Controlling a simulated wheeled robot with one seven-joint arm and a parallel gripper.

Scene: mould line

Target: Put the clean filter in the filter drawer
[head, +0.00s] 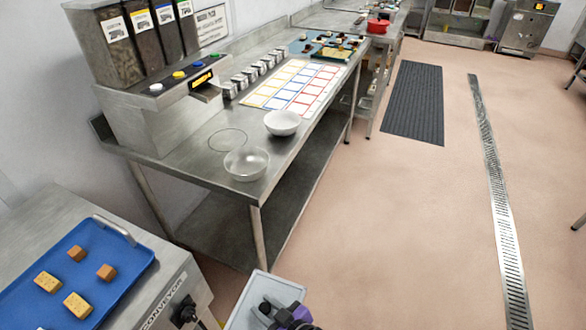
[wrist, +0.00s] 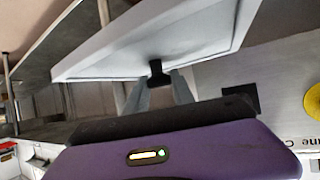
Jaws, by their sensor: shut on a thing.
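A pale flat panel with a raised rim, which looks like the clean filter (wrist: 165,40), fills the upper middle of the wrist view, tilted. My gripper (wrist: 160,85) is shut on the small black tab at its near edge. In the head view the panel (head: 247,290) shows at the bottom centre, off the floor. My gripper (head: 272,308) is at its right side there, cut by the frame's lower edge. I cannot make out the filter drawer in either view.
A steel table (head: 190,150) carries a glass bowl (head: 246,164), a white bowl (head: 282,122) and a hopper dispenser (head: 165,110). A conveyor with a blue tray (head: 110,262) stands lower left.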

